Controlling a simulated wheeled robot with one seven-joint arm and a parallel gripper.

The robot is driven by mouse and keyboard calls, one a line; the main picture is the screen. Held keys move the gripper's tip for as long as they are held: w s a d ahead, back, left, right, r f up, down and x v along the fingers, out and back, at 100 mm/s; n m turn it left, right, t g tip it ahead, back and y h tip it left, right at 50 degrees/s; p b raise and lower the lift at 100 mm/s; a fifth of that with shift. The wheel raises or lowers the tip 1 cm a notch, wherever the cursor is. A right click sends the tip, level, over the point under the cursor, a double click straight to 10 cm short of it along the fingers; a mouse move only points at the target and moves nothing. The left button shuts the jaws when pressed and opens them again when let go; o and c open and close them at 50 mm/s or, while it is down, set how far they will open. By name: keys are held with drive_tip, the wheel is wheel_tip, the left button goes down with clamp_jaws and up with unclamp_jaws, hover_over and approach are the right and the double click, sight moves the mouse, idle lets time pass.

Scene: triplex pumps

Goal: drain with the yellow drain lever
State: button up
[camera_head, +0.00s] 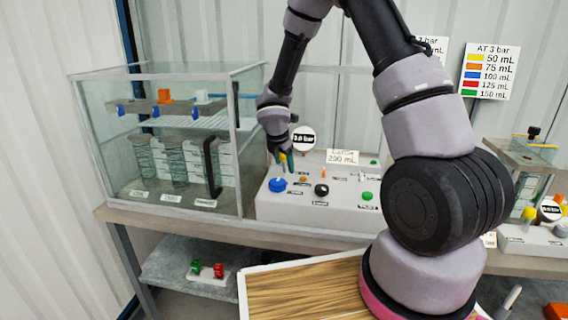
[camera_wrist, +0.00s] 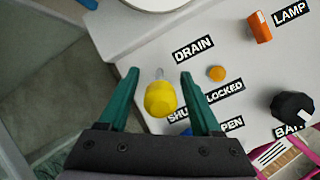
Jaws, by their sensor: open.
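The yellow drain lever (camera_wrist: 161,97) has a round yellow knob on a thin metal stem, next to a DRAIN label on the white console. In the wrist view it stands between the two green fingers of my gripper (camera_wrist: 158,90), with gaps on both sides. My gripper is open and does not visibly touch the knob. In the head view my gripper (camera_head: 280,160) reaches down at the console's back left, with the yellow knob (camera_head: 282,157) at its fingertips. The console (camera_head: 330,208) sits on the bench beside the glass tank.
A blue knob (camera_head: 277,185), a black knob (camera_head: 321,189), a green button (camera_head: 367,196) and an orange lamp switch (camera_wrist: 259,27) are on the console. A round gauge (camera_head: 303,138) stands close to my gripper. The glass tank (camera_head: 165,140) is just left.

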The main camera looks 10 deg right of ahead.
clamp_jaws()
idle(1.3)
